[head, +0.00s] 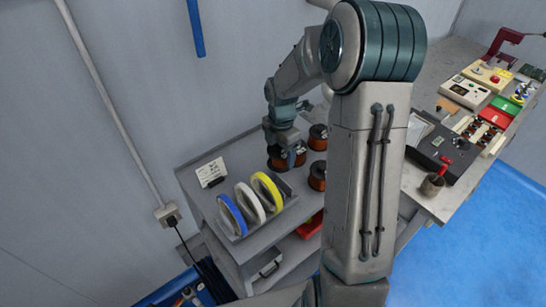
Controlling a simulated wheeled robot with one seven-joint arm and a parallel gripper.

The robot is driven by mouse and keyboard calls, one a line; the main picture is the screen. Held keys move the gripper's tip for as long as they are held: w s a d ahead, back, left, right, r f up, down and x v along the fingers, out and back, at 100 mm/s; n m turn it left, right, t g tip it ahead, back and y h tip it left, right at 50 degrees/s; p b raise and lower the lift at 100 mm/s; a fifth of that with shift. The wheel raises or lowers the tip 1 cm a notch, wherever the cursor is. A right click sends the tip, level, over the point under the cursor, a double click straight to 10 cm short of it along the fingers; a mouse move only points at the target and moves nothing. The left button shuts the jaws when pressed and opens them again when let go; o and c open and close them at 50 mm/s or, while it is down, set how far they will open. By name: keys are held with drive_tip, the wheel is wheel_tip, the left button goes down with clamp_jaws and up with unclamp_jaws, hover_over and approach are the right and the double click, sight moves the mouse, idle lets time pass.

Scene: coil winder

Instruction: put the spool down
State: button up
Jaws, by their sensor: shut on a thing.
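My gripper (280,150) points down over the grey cart on the left and is shut on a copper-coloured wire spool (298,156) with dark ends. The fingers and wrist cover part of this spool. The spool is low, at or just above the cart top (203,196); I cannot tell whether it touches the surface.
Blue (231,214), white (250,203) and yellow (267,191) rolls stand in a rack on the cart's front. A small white card (211,172) stands at left. A workbench (437,203) with devices and a tool cup (432,185) is at right. My arm hides the middle.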

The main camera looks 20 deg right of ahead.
sight(273, 150)
drive_tip(key=w, duration=0.1)
drive_tip(key=w+a+f, duration=0.1)
drive_tip(key=f, duration=0.1)
drive_tip(key=shift+w+a, duration=0.25)
drive_tip(key=shift+w, duration=0.15)
drive_tip(key=shift+f+p, duration=0.7)
drive_tip(key=shift+f, duration=1.25)
drive_tip(key=shift+f, duration=0.2)
drive_tip(key=o, duration=1)
drive_tip(key=shift+o, duration=0.2)
drive_tip(key=shift+r, duration=0.1)
